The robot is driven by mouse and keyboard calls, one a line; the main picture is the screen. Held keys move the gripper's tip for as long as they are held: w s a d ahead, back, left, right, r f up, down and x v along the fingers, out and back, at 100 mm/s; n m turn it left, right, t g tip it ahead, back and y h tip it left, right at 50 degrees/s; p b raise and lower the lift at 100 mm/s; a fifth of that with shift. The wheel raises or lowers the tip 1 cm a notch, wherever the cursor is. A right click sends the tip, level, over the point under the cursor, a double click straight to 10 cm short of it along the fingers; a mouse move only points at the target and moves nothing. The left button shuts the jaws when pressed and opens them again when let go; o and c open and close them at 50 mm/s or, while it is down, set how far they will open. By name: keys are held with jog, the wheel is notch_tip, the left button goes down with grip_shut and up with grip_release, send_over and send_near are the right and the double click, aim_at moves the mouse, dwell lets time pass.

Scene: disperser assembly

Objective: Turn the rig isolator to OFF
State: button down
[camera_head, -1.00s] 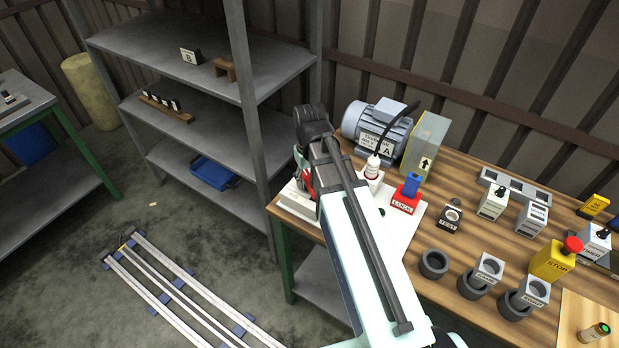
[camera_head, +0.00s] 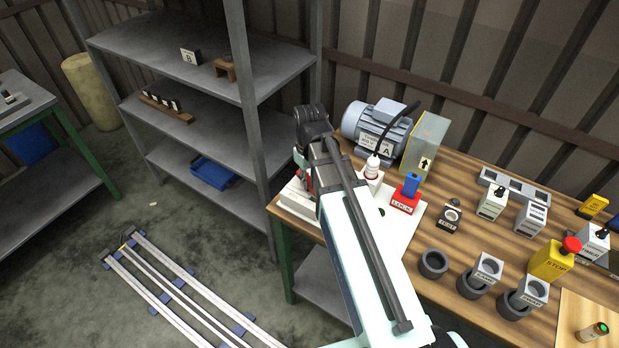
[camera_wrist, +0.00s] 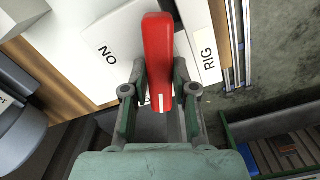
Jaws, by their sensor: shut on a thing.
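The rig isolator's red handle (camera_wrist: 158,45) stands between my gripper's fingers (camera_wrist: 159,80) in the wrist view, and my gripper is shut on it. A white line marks the handle's near end. The handle sits over a pale plate (camera_wrist: 112,45) with letters that read as NO, or ON turned round, to its left. A RIG label (camera_wrist: 207,60) is on its right. In the head view the isolator's white base (camera_head: 298,203) is at the bench's left end. My arm hides most of the handle and gripper there.
A motor (camera_head: 375,128), a white-topped bottle-like part (camera_head: 372,168) and a red LOCK block (camera_head: 405,200) stand close to the isolator. Several modules and dark cups (camera_head: 433,263) cover the bench to the right. A grey shelf unit (camera_head: 258,130) stands at left.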

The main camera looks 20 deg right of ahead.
aim_at(309, 180)
jog(key=shift+n, duration=2.2)
jog(key=c, duration=0.9)
grip_release()
notch_tip(309, 180, up, 12)
jog(key=shift+a+f, duration=0.1)
